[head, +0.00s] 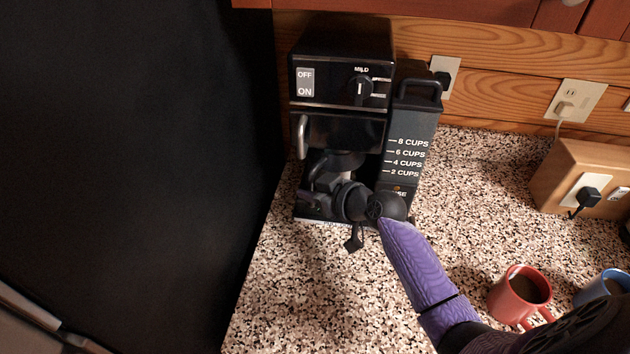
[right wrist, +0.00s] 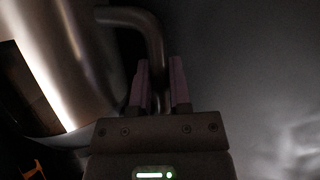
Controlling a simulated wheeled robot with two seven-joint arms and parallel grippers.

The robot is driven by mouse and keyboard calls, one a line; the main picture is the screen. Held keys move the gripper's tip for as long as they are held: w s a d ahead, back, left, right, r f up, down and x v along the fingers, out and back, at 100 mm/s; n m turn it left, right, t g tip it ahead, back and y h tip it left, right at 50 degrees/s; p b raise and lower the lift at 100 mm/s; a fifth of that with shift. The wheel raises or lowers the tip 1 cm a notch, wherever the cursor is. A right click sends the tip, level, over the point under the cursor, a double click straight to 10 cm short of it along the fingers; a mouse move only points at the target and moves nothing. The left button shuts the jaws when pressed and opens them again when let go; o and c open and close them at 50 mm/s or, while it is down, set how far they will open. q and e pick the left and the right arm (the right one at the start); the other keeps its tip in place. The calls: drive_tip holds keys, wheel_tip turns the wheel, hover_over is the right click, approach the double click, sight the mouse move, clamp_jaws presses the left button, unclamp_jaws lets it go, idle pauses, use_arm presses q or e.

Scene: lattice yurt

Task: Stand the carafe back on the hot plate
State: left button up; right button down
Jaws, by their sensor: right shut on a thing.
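The black coffee maker (head: 340,85) stands upright on the speckled counter. The dark carafe (head: 347,160) is in its lower bay, under the brew head. Its base and the hot plate are largely hidden by my right gripper and wrist, so I cannot tell whether they touch. My right gripper (head: 316,196) is low at the bay's front, on the carafe's handle side. In the right wrist view, the fingers (right wrist: 162,88) are shut on the curved handle (right wrist: 150,22), beside a shiny rounded surface. My left gripper is not in view.
A red mug (head: 519,292) and a blue mug (head: 606,287) stand at the lower right, near my right arm. A wooden box with sockets (head: 585,175) is at the right. A large dark panel (head: 130,170) fills the left.

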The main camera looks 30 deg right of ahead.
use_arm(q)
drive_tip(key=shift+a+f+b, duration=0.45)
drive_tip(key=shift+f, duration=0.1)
use_arm(e)
drive_tip(key=w+d, duration=0.2)
drive_tip(key=w, duration=0.1)
drive_tip(key=shift+d+f, duration=0.2)
drive_tip(key=shift+f, duration=0.15)
drive_tip(key=c, duration=0.6)
unclamp_jaws()
drive_tip(key=shift+c, duration=0.2)
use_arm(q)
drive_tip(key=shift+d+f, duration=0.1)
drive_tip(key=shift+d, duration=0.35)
use_arm(e)
drive_tip(key=shift+o, duration=0.3)
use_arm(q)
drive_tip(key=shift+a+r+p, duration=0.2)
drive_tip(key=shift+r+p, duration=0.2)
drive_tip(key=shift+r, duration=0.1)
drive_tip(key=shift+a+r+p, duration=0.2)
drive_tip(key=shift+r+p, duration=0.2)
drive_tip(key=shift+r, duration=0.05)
use_arm(e)
drive_tip(key=v, duration=1.2)
